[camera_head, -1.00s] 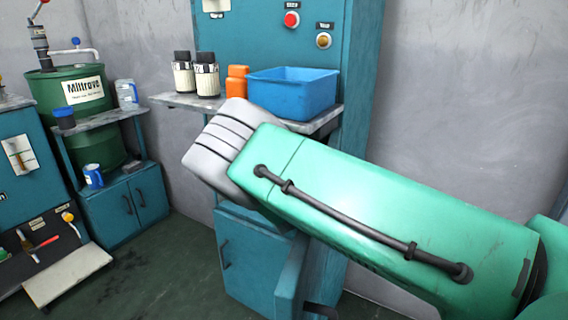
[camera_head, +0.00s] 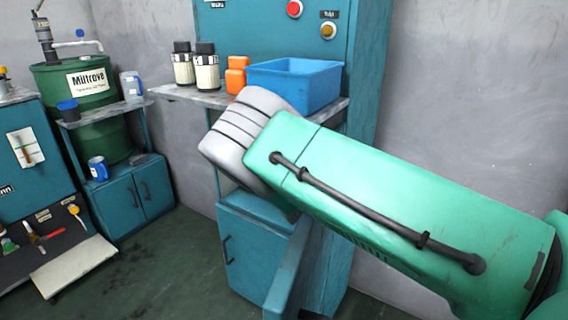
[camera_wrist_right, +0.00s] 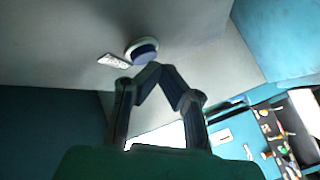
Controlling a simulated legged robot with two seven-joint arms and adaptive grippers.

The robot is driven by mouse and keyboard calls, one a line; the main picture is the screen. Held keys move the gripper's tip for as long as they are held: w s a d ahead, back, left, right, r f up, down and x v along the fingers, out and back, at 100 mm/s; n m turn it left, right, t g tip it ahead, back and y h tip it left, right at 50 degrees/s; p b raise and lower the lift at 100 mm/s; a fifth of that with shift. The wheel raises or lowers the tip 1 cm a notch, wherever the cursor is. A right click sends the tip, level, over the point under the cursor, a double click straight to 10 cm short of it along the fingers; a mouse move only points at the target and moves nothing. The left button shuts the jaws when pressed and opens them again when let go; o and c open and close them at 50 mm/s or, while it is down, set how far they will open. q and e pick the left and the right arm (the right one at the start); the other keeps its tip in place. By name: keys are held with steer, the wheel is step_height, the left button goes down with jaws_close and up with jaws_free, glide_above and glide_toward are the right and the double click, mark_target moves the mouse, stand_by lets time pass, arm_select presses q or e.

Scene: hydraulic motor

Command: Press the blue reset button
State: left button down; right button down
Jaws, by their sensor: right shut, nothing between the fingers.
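The blue button (camera_wrist_right: 144,54), in a pale round collar, sits on a grey surface in the right wrist view. A small white label (camera_wrist_right: 114,61) with dark print is beside it. My right gripper (camera_wrist_right: 156,72) is shut and empty, its joined fingertips just below the button in that view. I cannot tell whether the tips touch it. In the head view my green right arm reaches in from the right, in front of the teal cabinet, and its gripper is hidden. The blue button does not show there. My left gripper is not in view.
A blue bin (camera_head: 295,85), orange bottle (camera_head: 236,76) and two white-and-black containers (camera_head: 206,68) stand on the shelf above my right wrist. A red button (camera_head: 294,9) and a yellow knob (camera_head: 328,31) are on the teal panel. Floor (camera_head: 180,262) is clear at lower left.

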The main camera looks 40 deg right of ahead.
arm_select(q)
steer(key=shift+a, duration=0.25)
arm_select(e)
steer(key=shift+w+r, duration=0.1)
steer(key=shift+r, duration=0.15)
stand_by(0.4)
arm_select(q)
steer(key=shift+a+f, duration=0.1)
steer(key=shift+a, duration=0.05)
arm_select(e)
steer(key=shift+a+r, duration=0.1)
steer(key=shift+a, duration=0.05)
steer(key=shift+d, duration=0.25)
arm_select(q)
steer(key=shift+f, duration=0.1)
arm_select(e)
steer(key=shift+w+d, duration=0.2)
steer(key=shift+d, duration=0.05)
steer(key=shift+a, duration=0.1)
stand_by(0.5)
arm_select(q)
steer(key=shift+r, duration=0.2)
arm_select(e)
steer(key=shift+s+a, duration=0.35)
steer(key=shift+a, duration=0.25)
steer(key=shift+a, duration=0.1)
